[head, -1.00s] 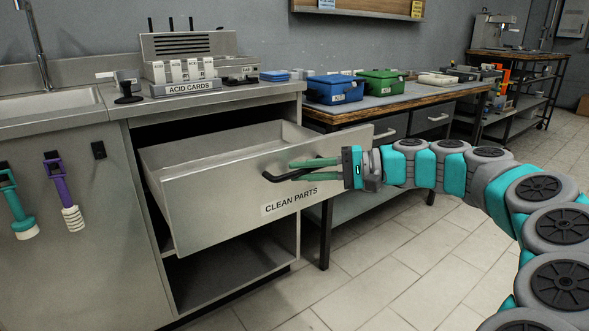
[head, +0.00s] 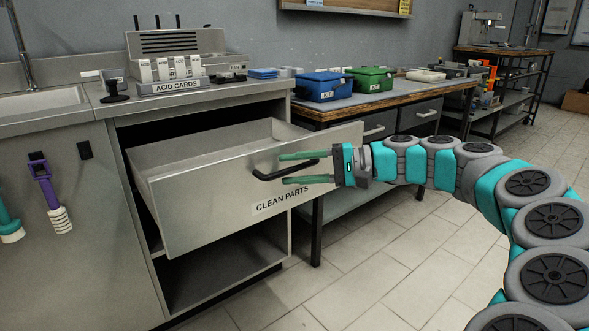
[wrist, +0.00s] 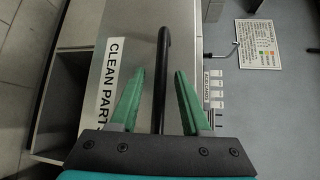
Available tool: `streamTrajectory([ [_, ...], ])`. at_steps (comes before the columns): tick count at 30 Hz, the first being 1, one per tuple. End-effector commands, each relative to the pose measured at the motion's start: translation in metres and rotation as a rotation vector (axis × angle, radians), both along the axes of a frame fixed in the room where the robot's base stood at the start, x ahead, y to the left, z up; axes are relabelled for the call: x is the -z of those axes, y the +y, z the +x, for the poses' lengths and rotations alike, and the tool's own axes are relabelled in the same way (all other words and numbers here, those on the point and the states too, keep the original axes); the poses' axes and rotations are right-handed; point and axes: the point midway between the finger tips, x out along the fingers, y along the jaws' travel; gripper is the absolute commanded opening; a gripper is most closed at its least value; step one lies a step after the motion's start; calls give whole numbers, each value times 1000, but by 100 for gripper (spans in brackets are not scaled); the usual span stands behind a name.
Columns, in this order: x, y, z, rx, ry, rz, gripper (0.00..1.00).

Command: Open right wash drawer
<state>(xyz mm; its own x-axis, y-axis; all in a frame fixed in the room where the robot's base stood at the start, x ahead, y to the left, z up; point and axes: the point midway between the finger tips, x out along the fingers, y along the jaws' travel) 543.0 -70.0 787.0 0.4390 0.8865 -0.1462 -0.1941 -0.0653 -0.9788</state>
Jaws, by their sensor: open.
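The wash drawer labelled "CLEAN PARTS" (head: 215,195) is pulled well out of the steel cabinet and looks empty inside. Its black bar handle (head: 285,171) is on the front panel. My gripper (head: 305,168) is at the handle with its green fingers spread, one above and one below the bar. In the wrist view the black handle (wrist: 162,75) runs between the two open fingers (wrist: 155,98), with a gap on both sides. The "CLEAN PARTS" label also shows there, left of the fingers.
Above the drawer, the counter holds the acid cards rack (head: 175,80). A workbench with a blue box (head: 323,87) and a green box (head: 369,80) stands behind my arm on the right. An open shelf (head: 215,272) lies below the drawer. The tiled floor in front is clear.

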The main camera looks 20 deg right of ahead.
Motion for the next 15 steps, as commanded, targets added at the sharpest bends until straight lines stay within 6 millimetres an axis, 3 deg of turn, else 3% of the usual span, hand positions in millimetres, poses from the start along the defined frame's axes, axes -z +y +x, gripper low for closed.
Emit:
streamTrajectory([
  [5, -2, -11, -4, 3, -1, 0, 47],
  [15, -9, -58, -28, 3, 0, -1, 47],
])
